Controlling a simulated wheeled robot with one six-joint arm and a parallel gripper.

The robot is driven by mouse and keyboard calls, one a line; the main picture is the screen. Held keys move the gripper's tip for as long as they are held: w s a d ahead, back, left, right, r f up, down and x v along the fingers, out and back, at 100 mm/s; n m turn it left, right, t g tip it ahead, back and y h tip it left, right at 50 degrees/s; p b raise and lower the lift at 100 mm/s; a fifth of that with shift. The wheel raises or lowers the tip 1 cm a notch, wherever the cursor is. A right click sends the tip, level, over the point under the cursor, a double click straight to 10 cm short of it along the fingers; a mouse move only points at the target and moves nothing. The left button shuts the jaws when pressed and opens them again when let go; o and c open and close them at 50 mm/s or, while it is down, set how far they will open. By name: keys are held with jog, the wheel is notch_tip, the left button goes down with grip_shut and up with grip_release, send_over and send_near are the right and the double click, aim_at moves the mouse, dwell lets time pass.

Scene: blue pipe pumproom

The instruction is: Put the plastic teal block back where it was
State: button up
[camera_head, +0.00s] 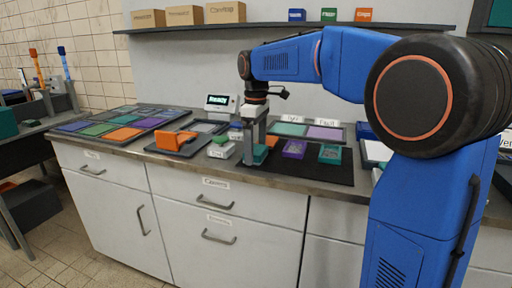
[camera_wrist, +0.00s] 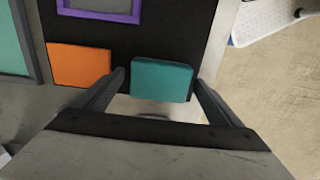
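The plastic teal block (camera_wrist: 161,80) lies at the edge of the black mat in the wrist view, between my gripper's two fingertips. In the head view the teal block (camera_head: 260,153) shows low beside the fingers, partly hidden. My gripper (camera_head: 253,153) points down over the counter. In the wrist view my gripper (camera_wrist: 160,76) is open, with one finger at each side of the block. A narrow gap shows at the left finger; the right finger is very close, and contact is unclear.
An orange block (camera_wrist: 79,65) lies just left of the teal one. A purple-rimmed tray (camera_head: 294,149) and a teal tray (camera_head: 330,154) stand on the black mat (camera_head: 312,170). Colored panels (camera_head: 122,134) and an orange item (camera_head: 170,140) lie left. A shelf (camera_head: 290,26) runs above.

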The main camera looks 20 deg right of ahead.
aim_at(256, 149)
notch_tip(256, 149, up, 12)
jog(key=shift+r, duration=0.15)
dwell(0.7)
